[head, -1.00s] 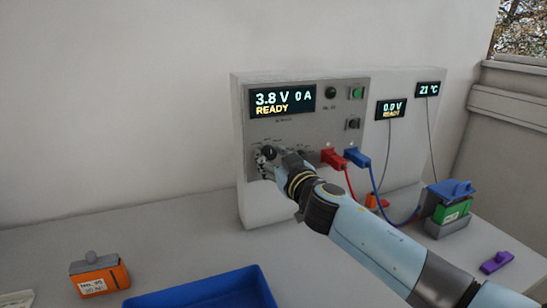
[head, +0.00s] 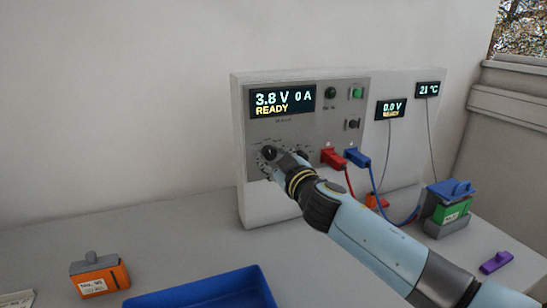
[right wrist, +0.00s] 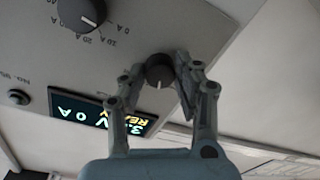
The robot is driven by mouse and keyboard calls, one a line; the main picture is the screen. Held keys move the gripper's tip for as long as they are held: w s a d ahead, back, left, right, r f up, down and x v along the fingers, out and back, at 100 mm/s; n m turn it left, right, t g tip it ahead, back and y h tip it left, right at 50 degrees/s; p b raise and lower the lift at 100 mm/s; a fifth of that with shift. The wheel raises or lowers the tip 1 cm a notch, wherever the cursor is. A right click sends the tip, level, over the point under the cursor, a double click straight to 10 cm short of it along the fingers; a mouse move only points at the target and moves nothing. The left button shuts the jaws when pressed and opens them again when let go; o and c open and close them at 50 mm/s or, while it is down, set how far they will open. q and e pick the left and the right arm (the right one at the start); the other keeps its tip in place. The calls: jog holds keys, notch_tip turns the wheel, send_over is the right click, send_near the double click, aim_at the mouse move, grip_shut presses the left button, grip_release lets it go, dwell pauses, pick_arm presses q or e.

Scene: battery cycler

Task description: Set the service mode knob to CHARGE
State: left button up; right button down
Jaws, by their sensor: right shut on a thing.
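The service mode knob (head: 269,153) is a round black knob at the lower left of the cycler's grey front panel. My right gripper (head: 266,162) is at this knob, its arm reaching in from the lower right. In the right wrist view the black knob (right wrist: 159,72) sits between the two fingers of my right gripper (right wrist: 160,78), which is shut on it. A white pointer mark shows on the knob's lower side in that picture. The mode labels around it are too small or hidden to read. The main display (head: 282,101) reads 3.8 V, 0 A, READY. My left gripper is out of view.
A second knob (right wrist: 80,12) with ampere labels is close beside. Red (head: 334,157) and blue (head: 357,157) plugs with cables are right of the gripper. An orange battery (head: 99,274), a blue tray (head: 205,290) and a purple piece (head: 496,262) lie on the bench.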

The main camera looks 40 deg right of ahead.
jog(key=shift+n, duration=2.2)
jog(key=c, duration=1)
grip_release()
jog(key=shift+o, duration=0.2)
jog(key=s+a, duration=0.2)
jog(key=s, duration=0.9)
jog(key=shift+s+a+r, duration=0.2)
jog(key=shift+s, duration=0.2)
